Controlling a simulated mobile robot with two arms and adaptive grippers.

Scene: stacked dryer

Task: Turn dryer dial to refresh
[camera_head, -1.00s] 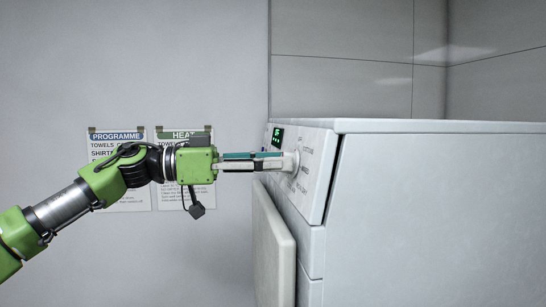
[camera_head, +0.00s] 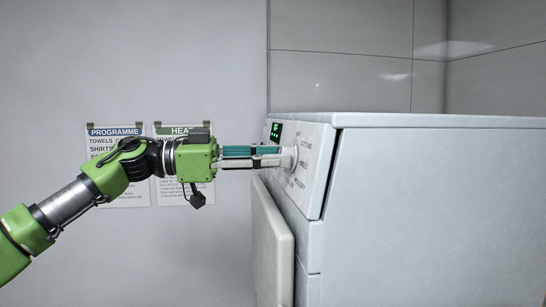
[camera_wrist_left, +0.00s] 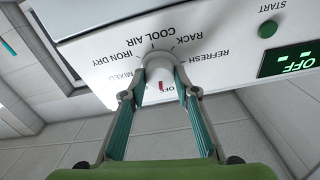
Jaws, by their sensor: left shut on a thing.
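The dryer's white round dial (camera_head: 288,158) stands out from the control panel. In the left wrist view the dial (camera_wrist_left: 160,68) is ringed by printed labels reading COOL AIR, RACK, REFRESH, IRON DRY, MIXED and OFF, seen upside down. A small red mark on the dial is beside the OFF label. My left gripper (camera_head: 283,158) is shut on the dial, with one finger on each side of it in the left wrist view (camera_wrist_left: 161,87). The dryer display (camera_wrist_left: 288,62) reads OFF. My right gripper is not in view.
The white dryer (camera_head: 440,210) fills the right side. Its door (camera_head: 272,245) juts out below the panel. A green START button (camera_wrist_left: 267,29) is near the display. PROGRAMME (camera_head: 117,165) and HEAT (camera_head: 178,131) sheets hang on the wall behind my left arm.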

